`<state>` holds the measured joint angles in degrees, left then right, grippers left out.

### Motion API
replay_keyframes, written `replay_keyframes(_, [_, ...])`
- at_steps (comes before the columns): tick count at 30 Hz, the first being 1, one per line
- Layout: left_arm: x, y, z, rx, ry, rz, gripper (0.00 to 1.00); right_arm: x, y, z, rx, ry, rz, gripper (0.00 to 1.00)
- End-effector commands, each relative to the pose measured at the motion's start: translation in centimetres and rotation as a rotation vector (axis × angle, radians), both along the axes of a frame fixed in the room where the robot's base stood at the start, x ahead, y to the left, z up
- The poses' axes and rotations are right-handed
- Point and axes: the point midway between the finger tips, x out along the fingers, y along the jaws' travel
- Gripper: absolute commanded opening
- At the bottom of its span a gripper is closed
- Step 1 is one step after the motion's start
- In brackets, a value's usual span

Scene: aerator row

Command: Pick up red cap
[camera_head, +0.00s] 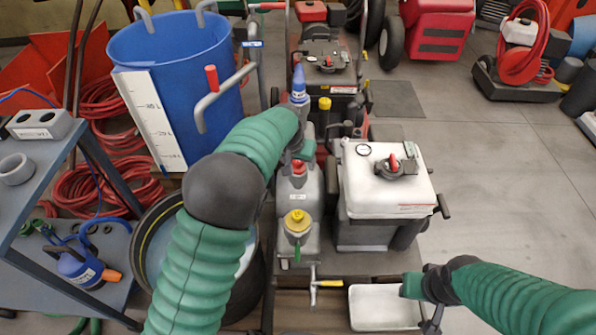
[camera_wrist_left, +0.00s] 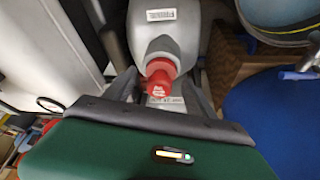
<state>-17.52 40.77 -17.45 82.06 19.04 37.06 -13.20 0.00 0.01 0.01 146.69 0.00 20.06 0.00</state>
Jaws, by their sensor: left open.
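The red cap (camera_wrist_left: 160,78) sits on the neck of a grey jug (camera_wrist_left: 166,25) in the left wrist view. In the head view the red cap (camera_head: 298,167) shows small on the grey jug (camera_head: 298,207), just below the end of my left arm. My left gripper (camera_wrist_left: 161,88) is open, with one finger on each side of the cap; contact is not clear. In the head view my left gripper (camera_head: 301,157) is partly hidden by my green arm. My right gripper (camera_head: 434,298) is at the lower right, beside a white tray, away from the cap; its jaws are unclear.
A yellow cap (camera_head: 297,221) is on the front of the jug area. A white-lidded box (camera_head: 386,185) stands close on the right. A blue barrel (camera_head: 180,60) stands at the left, and the white tray (camera_head: 384,306) lies in front. Open floor (camera_head: 500,170) is at the right.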

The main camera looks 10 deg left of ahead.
Motion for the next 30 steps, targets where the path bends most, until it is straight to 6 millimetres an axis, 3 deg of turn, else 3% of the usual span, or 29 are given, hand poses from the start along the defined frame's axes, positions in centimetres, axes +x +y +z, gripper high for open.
replay_keyframes(4, [0.0,0.0,0.3,0.0,-0.001,0.0,0.61,0.0,0.0,0.2,0.0,-0.001,0.0,0.36])
replay_keyframes(18, [0.0,0.0,0.2,0.0,0.0,0.0,0.0,0.0,0.0,0.2,0.0,-0.001,0.0,0.36])
replay_keyframes(26, [0.0,0.0,0.4,0.0,-0.001,-0.001,0.0,0.0,0.0,0.3,0.0,0.0,0.0,0.36])
replay_keyframes(30, [0.0,0.0,1.6,0.0,-0.002,-0.001,0.0,0.0,0.0,1.2,0.0,-0.001,0.0,0.36])
